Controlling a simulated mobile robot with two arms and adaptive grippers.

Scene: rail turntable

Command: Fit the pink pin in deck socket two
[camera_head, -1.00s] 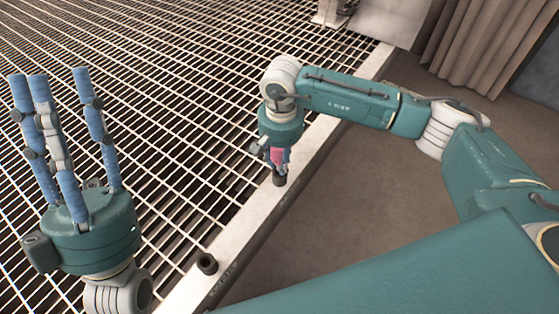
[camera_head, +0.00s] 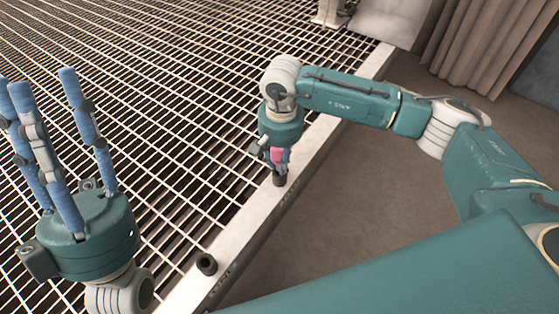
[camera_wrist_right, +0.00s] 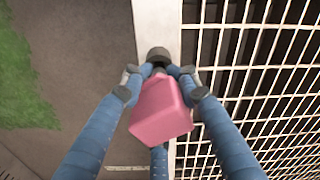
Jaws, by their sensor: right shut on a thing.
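The pink pin (camera_head: 276,155) is held in my right gripper (camera_head: 277,160), over a dark socket (camera_head: 280,179) on the pale edge beam. In the right wrist view the pin's pink block (camera_wrist_right: 160,112) sits between the blue fingers of the right gripper (camera_wrist_right: 158,85), with the dark socket (camera_wrist_right: 158,55) just beyond it. The pin's lower end is hidden, so I cannot tell how far it is in the socket. A second dark socket (camera_head: 207,264) stands empty nearer on the beam. My left gripper (camera_head: 55,140) is open and empty, fingers pointing up.
The pale beam (camera_head: 240,222) runs along the edge of a white metal grating (camera_head: 130,90). Brown ground (camera_head: 330,200) lies to the right of the beam. A curtain (camera_head: 480,40) hangs at the back right. Green ground shows in the right wrist view (camera_wrist_right: 22,80).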

